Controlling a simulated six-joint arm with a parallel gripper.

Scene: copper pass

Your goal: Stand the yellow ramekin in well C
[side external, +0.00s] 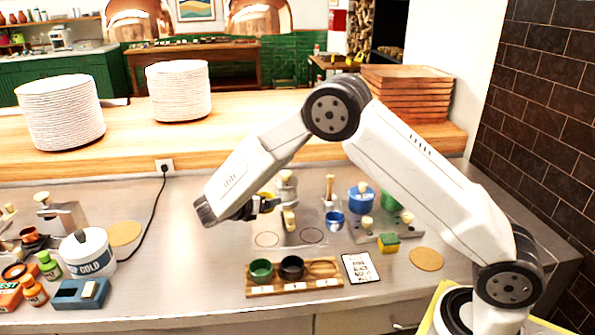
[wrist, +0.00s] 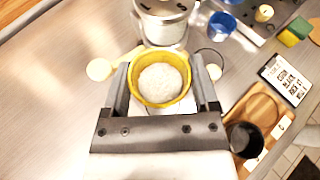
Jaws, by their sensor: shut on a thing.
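The yellow ramekin (wrist: 138,88), with white contents, is upright between the two fingers of my gripper (wrist: 162,82) in the wrist view. My gripper is shut on it. In the side view my gripper (side external: 266,204) is raised above the counter, left of and behind the wooden tray (side external: 330,283), and mostly hides the ramekin. The tray holds a green ramekin (side external: 261,271) at left and a black ramekin (side external: 292,267) beside it; its right-hand part looks empty. White labels line its front edge, but I cannot read the letters.
A printed card (side external: 361,267) lies right of the tray. A blue cup (side external: 334,220), a sponge (side external: 388,243) and a metal canister (wrist: 163,22) stand nearby. A white tub (side external: 87,252) and bottles are at left. The counter left of the tray is partly clear.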

